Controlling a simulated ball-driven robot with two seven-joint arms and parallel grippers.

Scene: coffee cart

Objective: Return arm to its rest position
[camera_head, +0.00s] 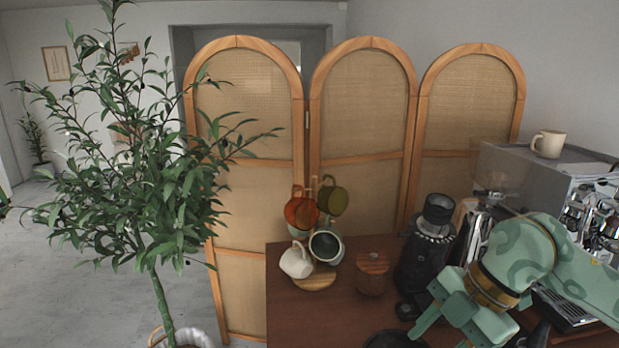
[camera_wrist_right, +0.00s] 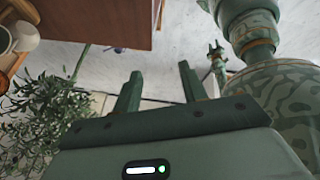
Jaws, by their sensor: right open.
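My right arm comes in from the right in the head view, pale green with darker markings. Its gripper (camera_head: 440,332) is over the right part of the cart, in front of the black grinder (camera_head: 425,258). In the right wrist view its two fingers (camera_wrist_right: 159,85) stand apart with nothing between them. Grey floor, the cart's edge and the plant show beyond them. A small dark green shape that looks like my left gripper (camera_wrist_right: 215,52) shows in the right wrist view, too small to tell its state. The left arm is not in the head view.
The wooden cart top (camera_head: 330,318) holds a mug tree with several mugs (camera_head: 325,246), a wooden canister (camera_head: 372,273) and the espresso machine (camera_head: 520,170), with a cream mug (camera_head: 548,144) on top. A tall plant (camera_head: 150,190) stands left; a folding screen (camera_head: 360,110) stands behind.

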